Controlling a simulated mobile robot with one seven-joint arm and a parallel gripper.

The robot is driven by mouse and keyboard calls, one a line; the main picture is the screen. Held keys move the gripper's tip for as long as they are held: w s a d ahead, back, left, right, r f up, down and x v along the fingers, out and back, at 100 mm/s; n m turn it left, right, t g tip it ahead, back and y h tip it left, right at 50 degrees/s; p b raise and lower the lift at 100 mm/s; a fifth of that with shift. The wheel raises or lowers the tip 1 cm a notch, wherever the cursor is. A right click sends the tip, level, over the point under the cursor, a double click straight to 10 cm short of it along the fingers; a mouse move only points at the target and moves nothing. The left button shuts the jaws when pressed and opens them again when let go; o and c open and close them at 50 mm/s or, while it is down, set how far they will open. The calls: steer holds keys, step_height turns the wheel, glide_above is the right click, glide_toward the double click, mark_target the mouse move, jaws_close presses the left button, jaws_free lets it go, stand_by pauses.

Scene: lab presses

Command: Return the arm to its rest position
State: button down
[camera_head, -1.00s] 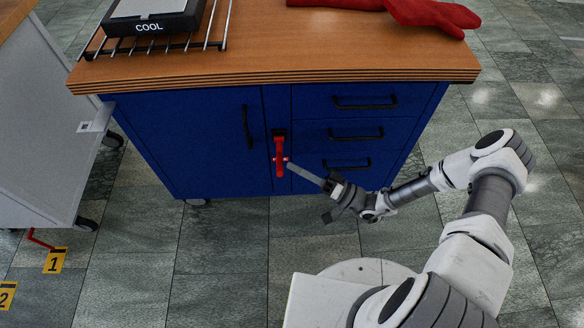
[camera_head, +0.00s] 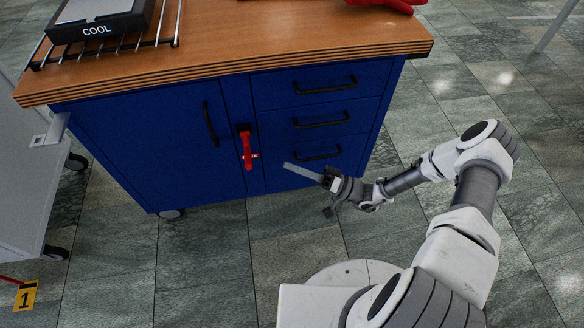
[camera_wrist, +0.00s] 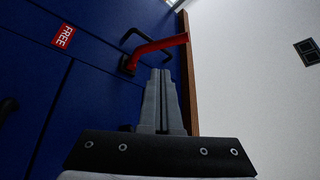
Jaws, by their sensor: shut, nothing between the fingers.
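My gripper (camera_head: 289,166) is shut and empty in front of the blue cabinet, with clear space between its tips and the red lever. My arm is bent and reaches in from the right of the head view. The red lever (camera_head: 246,148) hangs downward on its black mount on the cabinet front, left of the gripper. In the wrist view the shut fingers (camera_wrist: 162,80) point toward the cabinet, and the red lever (camera_wrist: 158,48) shows just beyond them. A red label reading FREE (camera_wrist: 64,36) is on the blue front.
The blue cabinet (camera_head: 150,150) has a door and several drawers with black handles under a wooden top (camera_head: 300,40). A COOL pad on a rack (camera_head: 100,45) and a red glove stand on top. A grey cart (camera_head: 20,190) is at left. The floor right of the cabinet is clear.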

stand_by(0.4)
steer(key=s+d+r+m+t+h, duration=0.15)
steer(key=s+d+r+h, duration=0.45)
steer(key=r, duration=0.6)
steer(key=s+d+r+m+h, duration=0.2)
steer(key=s+d+r+h, duration=0.3)
steer(key=r+h, duration=0.45)
steer(key=s+d+r+m+t+h, duration=0.1)
steer(key=s+d+r+h, duration=0.45)
steer(key=r, duration=0.75)
step_height(320, 180, up, 28)
steer(key=p, duration=2.8)
steer(key=shift+w+g+p, duration=0.3)
steer(key=shift+g, duration=0.05)
steer(key=shift+a, duration=0.25)
